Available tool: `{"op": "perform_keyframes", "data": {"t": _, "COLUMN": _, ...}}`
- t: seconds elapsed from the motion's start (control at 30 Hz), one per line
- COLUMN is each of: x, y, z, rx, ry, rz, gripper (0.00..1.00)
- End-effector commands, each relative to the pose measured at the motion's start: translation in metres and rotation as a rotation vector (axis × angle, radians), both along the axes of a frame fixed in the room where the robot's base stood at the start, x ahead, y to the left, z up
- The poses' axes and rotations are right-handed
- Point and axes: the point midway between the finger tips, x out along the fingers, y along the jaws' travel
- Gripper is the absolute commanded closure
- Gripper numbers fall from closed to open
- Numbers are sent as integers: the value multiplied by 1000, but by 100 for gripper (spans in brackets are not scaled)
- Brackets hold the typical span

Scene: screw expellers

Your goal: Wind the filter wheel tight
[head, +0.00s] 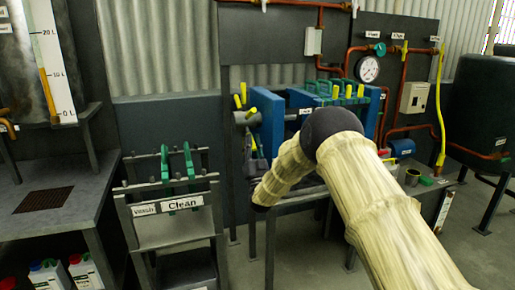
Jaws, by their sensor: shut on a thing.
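The filter wheel (242,118) is at the left end of the blue filter press (270,122), with a grey hub and several yellow-tipped spokes. My gripper (252,148) is small and dark at the end of my pale, sleeved arm. It reaches up from below and is shut at the lower yellow spoke of the wheel. The fingers are too small to show the exact contact. My arm hides much of the lower press and its right side. Green and yellow handles (340,90) stand along the top of the press.
A steel bench (70,195) is farther left. Copper pipes, a pressure gauge (368,69) and a dark tank (478,110) are at the right.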

Motion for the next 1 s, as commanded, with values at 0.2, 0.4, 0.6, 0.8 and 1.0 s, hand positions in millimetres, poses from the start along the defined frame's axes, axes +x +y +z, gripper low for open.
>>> {"op": "perform_keyframes", "data": {"t": 0.2, "x": 1, "y": 3, "z": -5, "rx": 6, "ry": -22, "rz": 3, "gripper": 100}}
{"op": "perform_keyframes", "data": {"t": 0.4, "x": 2, "y": 4, "z": -4, "rx": 8, "ry": -26, "rz": 3, "gripper": 100}}
{"op": "perform_keyframes", "data": {"t": 0.6, "x": 2, "y": 3, "z": -5, "rx": 8, "ry": -25, "rz": 3, "gripper": 100}}
{"op": "perform_keyframes", "data": {"t": 0.8, "x": 2, "y": 4, "z": -4, "rx": 7, "ry": -26, "rz": 4, "gripper": 61}}
{"op": "perform_keyframes", "data": {"t": 1.0, "x": 2, "y": 4, "z": -3, "rx": 7, "ry": -27, "rz": 4, "gripper": 61}}
